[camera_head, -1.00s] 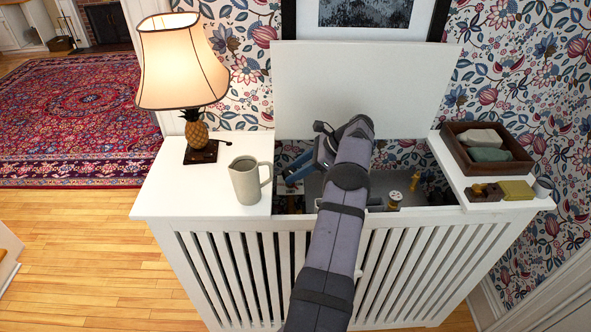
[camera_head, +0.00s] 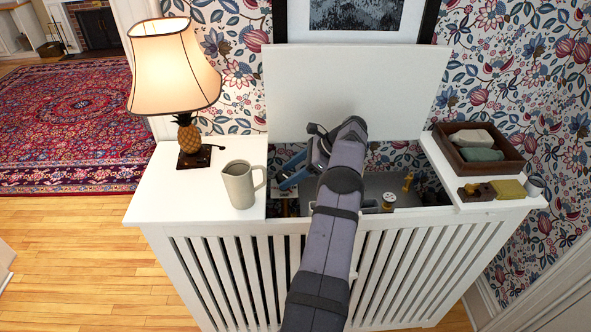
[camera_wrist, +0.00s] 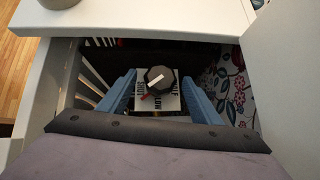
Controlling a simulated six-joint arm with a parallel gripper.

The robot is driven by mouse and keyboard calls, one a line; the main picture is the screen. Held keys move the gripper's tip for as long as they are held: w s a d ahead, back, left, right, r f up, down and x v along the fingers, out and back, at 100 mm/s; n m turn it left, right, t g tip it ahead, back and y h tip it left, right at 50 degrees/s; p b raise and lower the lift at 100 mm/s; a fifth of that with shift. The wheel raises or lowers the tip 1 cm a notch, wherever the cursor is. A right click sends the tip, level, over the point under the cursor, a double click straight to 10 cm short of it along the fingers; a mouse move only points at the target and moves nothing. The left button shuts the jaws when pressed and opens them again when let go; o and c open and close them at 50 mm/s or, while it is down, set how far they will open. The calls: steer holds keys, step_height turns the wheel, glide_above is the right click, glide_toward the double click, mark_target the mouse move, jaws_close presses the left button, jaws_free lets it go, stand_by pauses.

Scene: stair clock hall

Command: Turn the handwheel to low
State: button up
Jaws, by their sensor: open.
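The handwheel (camera_wrist: 160,77) is a dark, many-sided knob with a white bar across its top, in the middle of the wrist view. It sits over a white label plate (camera_wrist: 172,103) with black words, of which "LOW" and "HALF" seem readable. A red mark shows at the knob's lower left. My gripper (camera_wrist: 159,78) is open, with one blue finger on each side of the knob and visible gaps between. In the head view my gripper (camera_head: 287,178) reaches down into the open cabinet's left part, and the handwheel cannot be made out there.
The white slatted cabinet (camera_head: 185,205) has its lid (camera_head: 355,90) raised behind my arm. A brown tray (camera_head: 452,158) lies right. A brass-topped fitting (camera_head: 389,201) stands inside.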

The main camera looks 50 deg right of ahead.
steer(key=p+v, duration=0.2)
steer(key=v, duration=0.5)
stand_by(0.6)
